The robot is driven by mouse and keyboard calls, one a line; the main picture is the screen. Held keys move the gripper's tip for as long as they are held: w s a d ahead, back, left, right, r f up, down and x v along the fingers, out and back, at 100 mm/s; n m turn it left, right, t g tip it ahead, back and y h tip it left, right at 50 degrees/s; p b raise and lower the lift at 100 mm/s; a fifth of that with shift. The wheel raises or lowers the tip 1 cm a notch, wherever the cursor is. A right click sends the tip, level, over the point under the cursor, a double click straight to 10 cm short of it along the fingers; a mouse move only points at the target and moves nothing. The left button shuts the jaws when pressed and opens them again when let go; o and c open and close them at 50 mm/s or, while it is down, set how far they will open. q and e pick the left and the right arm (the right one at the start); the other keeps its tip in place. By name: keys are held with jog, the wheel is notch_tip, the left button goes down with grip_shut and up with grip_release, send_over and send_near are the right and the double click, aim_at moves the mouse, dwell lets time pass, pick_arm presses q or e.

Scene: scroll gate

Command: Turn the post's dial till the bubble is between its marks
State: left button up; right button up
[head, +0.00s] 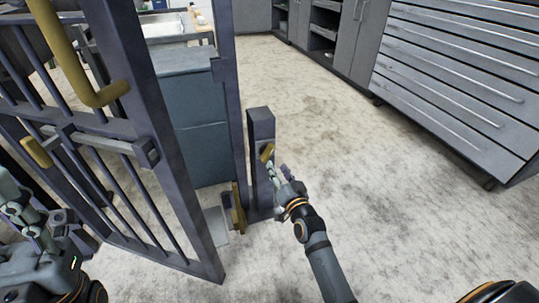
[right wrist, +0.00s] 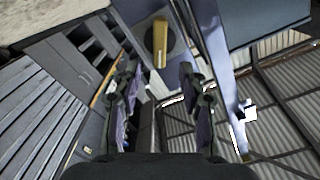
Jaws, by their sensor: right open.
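The short dark post (head: 261,130) stands on the floor just right of the gate frame. Its dial shows as a yellow bar (head: 267,152) on the post's face. In the right wrist view the yellow bar (right wrist: 160,42) sits on a dark round disc, ahead of the fingers. My right gripper (head: 273,170) is at the post, close to the dial. In the right wrist view its two fingers (right wrist: 158,90) are apart, with nothing between them. My left gripper (head: 40,215) is at the far left by the gate; its fingers are unclear. I cannot make out the bubble or its marks.
The barred gate (head: 140,135) with a yellow handle (head: 75,60) fills the left. A yellow part (head: 238,208) is low beside the post. A blue-grey cabinet (head: 195,105) stands behind the gate. Drawers (head: 455,75) line the right; the floor between is clear.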

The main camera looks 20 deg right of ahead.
aim_at(270, 154)
jog(key=w+b, duration=0.1)
jog(key=w, duration=0.2)
jog(key=w+b, duration=0.1)
jog(key=w, duration=0.2)
jog(key=shift+w+a+f, duration=0.1)
jog(key=shift+w+f, duration=0.1)
jog(key=shift+w, duration=0.15)
jog(key=shift+w+r+b, duration=0.15)
jog(key=shift+w+b, duration=0.2)
jog(key=shift+w, duration=0.2)
jog(key=shift+c, duration=0.4)
grip_shut()
